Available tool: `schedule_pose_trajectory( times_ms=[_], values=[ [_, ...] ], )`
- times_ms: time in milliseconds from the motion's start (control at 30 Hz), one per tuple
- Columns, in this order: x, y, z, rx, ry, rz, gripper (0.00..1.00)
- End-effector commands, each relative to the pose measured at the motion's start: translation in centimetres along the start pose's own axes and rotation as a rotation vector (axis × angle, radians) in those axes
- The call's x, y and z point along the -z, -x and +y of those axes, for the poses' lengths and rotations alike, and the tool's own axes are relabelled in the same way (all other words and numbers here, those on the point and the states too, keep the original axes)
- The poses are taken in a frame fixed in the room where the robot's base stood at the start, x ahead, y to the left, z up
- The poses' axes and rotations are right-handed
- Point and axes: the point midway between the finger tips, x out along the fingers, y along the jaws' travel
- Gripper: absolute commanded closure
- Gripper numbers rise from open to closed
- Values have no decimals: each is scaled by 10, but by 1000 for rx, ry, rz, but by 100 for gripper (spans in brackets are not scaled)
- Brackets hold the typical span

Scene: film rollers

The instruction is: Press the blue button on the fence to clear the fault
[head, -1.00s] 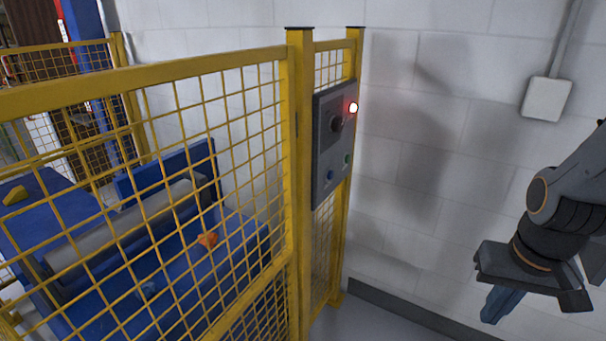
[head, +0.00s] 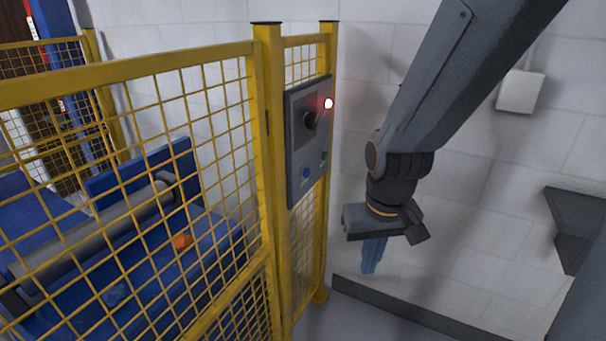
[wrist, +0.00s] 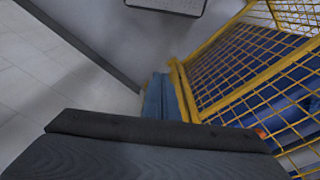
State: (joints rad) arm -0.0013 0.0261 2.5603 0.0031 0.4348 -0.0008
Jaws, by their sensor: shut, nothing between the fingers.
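The blue button (head: 306,173) is on the lower left of a grey control panel (head: 296,192) mounted on the yellow fence (head: 268,130). A green button (head: 323,157) is to its right, a black knob (head: 311,121) is above, and a red lamp (head: 328,104) glows at the upper right. My gripper (head: 373,262) points down, to the right of the panel and lower than the buttons, apart from it. Its blue fingers are together and empty. They also show in the wrist view (wrist: 160,98). A grey panel edge shows at the top of the wrist view; the blue button is not visible there.
Behind the mesh are a blue machine with a grey roller (head: 100,235) and an orange piece (head: 182,241). A white wall with a white box (head: 520,91) stands behind my arm. Open floor lies beside the fence.

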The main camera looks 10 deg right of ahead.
Motion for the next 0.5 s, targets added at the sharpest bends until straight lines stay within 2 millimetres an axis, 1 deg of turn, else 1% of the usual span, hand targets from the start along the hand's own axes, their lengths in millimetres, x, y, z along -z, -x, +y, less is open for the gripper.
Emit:
schedule_pose_trajectory(
  times_ms=[67,133,167,233,267,367,400,467,500],
  values=[
    [2,-1,1,-1,3,5,100],
    [10,-4,3,-5,13,25,100],
    [17,-5,4,-8,21,41,100],
    [38,-12,8,-17,50,96,100],
    [51,-16,11,-23,68,128,100],
    [103,-31,23,-46,146,268,100],
    [125,-37,27,-54,183,332,100],
    [158,-44,34,-72,240,432,100],
    [179,-49,36,-82,278,498,100]
  ],
)
